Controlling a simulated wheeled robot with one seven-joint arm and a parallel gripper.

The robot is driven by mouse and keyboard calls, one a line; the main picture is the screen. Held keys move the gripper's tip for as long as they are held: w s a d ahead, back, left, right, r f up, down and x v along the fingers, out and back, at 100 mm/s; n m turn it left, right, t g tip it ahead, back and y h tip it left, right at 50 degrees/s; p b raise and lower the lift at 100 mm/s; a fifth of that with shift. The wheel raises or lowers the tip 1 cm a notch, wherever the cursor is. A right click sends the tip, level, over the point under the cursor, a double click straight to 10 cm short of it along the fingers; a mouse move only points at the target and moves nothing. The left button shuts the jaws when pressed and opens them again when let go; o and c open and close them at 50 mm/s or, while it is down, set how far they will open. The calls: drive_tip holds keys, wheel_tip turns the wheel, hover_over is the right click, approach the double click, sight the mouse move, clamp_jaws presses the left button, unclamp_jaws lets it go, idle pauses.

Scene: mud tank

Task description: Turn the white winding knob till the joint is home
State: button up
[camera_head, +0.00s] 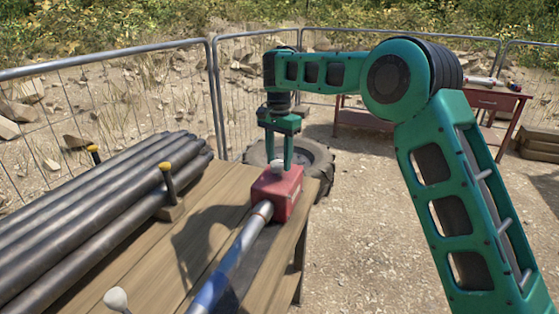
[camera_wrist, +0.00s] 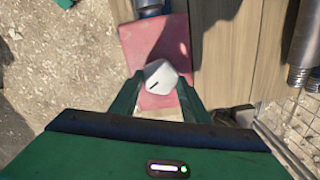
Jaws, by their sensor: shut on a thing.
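The white winding knob (camera_wrist: 160,77) sits on top of a red block-shaped housing (camera_head: 277,190) near the bench's right edge. A dark mark shows on the knob's face in the wrist view. My gripper (camera_head: 283,160) points straight down over the housing, and its fingers (camera_wrist: 157,90) are shut on the knob from both sides. The inside of the joint is hidden.
Several dark pipes (camera_head: 100,205) lie on the left of the wooden bench (camera_head: 210,212), held by yellow-capped posts (camera_head: 168,182). A pale round-ended handle (camera_head: 116,298) stands at the near edge. A tyre (camera_head: 312,160) lies behind the bench. A red table (camera_head: 490,100) stands farther back.

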sight(278, 163)
drive_tip(key=shift+s+a, duration=0.1)
drive_tip(key=shift+a, duration=0.2)
drive_tip(key=o, duration=1)
drive_tip(key=shift+o, duration=0.2)
drive_tip(key=shift+d, duration=0.1)
drive_tip(key=shift+r, duration=0.1)
drive_tip(key=shift+r, duration=0.25)
wheel_tip(278, 163, up, 10)
